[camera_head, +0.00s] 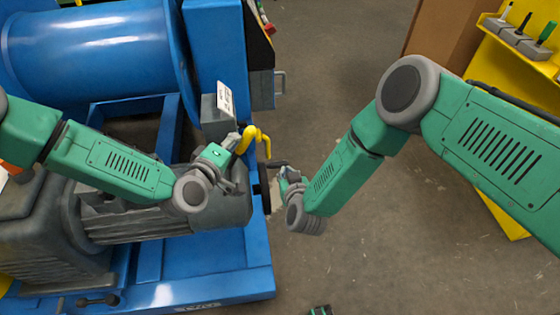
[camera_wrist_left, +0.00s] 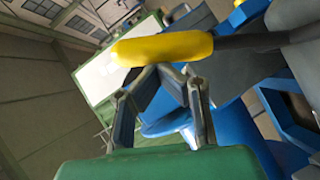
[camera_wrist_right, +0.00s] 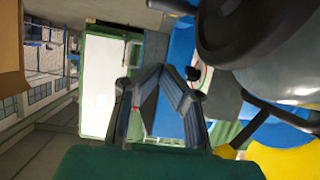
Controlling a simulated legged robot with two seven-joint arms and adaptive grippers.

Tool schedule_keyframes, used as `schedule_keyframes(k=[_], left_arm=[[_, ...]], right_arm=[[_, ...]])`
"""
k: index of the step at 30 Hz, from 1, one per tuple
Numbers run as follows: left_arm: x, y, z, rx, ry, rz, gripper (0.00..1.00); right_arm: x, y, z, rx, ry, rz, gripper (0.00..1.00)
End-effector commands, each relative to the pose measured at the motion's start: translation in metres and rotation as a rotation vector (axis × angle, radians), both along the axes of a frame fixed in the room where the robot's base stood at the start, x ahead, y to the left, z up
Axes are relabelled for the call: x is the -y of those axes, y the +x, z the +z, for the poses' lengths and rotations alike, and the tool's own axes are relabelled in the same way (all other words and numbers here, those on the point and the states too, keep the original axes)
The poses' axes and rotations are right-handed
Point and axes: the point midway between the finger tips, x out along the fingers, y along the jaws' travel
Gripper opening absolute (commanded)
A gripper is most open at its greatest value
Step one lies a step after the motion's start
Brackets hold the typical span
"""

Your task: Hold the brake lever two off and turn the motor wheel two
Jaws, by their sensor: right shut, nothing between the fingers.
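A yellow-handled lever (camera_head: 248,139), apparently the brake lever, stands beside the grey box on the blue machine. My left gripper (camera_head: 232,141) is at this handle. In the left wrist view the yellow handle (camera_wrist_left: 165,48) crosses right at the finger ends, which converge there; whether they grip it or only touch it is unclear. A dark wheel (camera_head: 264,190) shows edge-on at the grey motor's end, and a dark rounded part fills the top of the right wrist view (camera_wrist_right: 235,30). My right gripper (camera_head: 284,173) is shut and empty, just right of the wheel; contact cannot be told.
The blue machine frame (camera_head: 262,262) carries the grey motor (camera_head: 150,222) and a blue drum (camera_head: 90,50). A small white label (camera_head: 225,98) stands near the levers. The floor (camera_head: 340,75) to the right is open. A yellow rack (camera_head: 510,60) stands at the far right.

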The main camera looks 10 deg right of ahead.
Motion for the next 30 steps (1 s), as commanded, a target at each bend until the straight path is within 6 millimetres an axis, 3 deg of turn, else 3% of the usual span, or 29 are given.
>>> schedule_keyframes(k=[1, 17, 30], left_arm=[[0.012, -0.012, -0.005, -0.018, -0.002, -0.034, 0.0], [0.012, -0.012, -0.004, -0.019, -0.003, -0.033, 0.0], [0.012, -0.012, -0.004, -0.019, -0.003, -0.033, 0.0]], right_arm=[[0.0, 0.006, 0.002, 0.021, -0.002, -0.016, 0.0], [0.001, 0.017, 0.003, 0.045, -0.006, -0.033, 0.0], [0.0, 0.081, -0.022, 0.045, -0.005, -0.033, 0.0]])
